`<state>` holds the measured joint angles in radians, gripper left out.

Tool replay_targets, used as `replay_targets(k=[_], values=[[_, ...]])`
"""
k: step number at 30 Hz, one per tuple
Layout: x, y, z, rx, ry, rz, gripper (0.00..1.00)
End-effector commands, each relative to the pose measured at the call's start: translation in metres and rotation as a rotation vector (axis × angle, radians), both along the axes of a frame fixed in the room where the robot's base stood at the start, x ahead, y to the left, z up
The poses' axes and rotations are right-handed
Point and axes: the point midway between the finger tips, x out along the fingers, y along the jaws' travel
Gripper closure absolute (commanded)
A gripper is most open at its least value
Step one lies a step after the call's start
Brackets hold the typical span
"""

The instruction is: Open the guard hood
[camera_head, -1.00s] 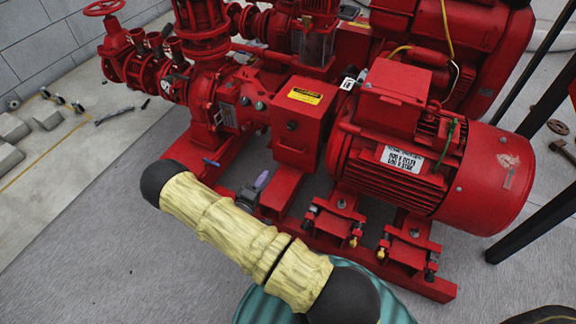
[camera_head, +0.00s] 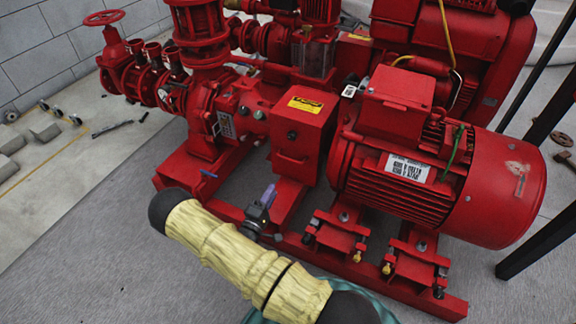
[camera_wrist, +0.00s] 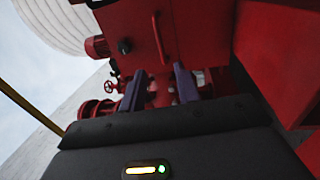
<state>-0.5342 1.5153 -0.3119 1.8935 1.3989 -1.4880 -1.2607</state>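The guard hood appears to be the red box with a yellow warning label and a small black knob (camera_head: 302,138), between the pump and the motor. It looks closed. My gripper (camera_head: 267,197) is in front of and below it, at its lower left, with purple fingers apart from the hood. In the wrist view the two fingers of my gripper (camera_wrist: 158,80) stand apart with nothing held between them. Behind them is a red surface with a black knob (camera_wrist: 124,46); I cannot tell for sure whether it is the hood.
The red motor (camera_head: 420,175) stands right of the hood, and the pump with valves (camera_head: 205,90) stands left. The red base frame (camera_head: 345,262) runs below. Dark posts (camera_head: 540,240) stand at the right. The grey floor (camera_head: 90,260) at the left is clear.

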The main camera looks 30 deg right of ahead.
Motion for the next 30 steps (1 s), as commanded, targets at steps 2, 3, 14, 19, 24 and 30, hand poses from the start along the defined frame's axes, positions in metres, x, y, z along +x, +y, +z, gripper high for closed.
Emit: replay_targets(k=[2,3,14,19,24,30], values=[[0.009,-0.012,0.0,-0.001,-0.002,-0.003,0.68],[0.013,-0.018,0.001,0.0,-0.001,-0.004,0.68],[0.051,-0.067,0.012,0.001,-0.003,-0.003,0.68],[0.069,-0.089,0.018,0.001,-0.003,-0.002,0.68],[0.079,-0.102,0.022,0.002,0.0,-0.001,0.68],[0.081,-0.104,0.025,0.0,0.0,0.0,0.68]])
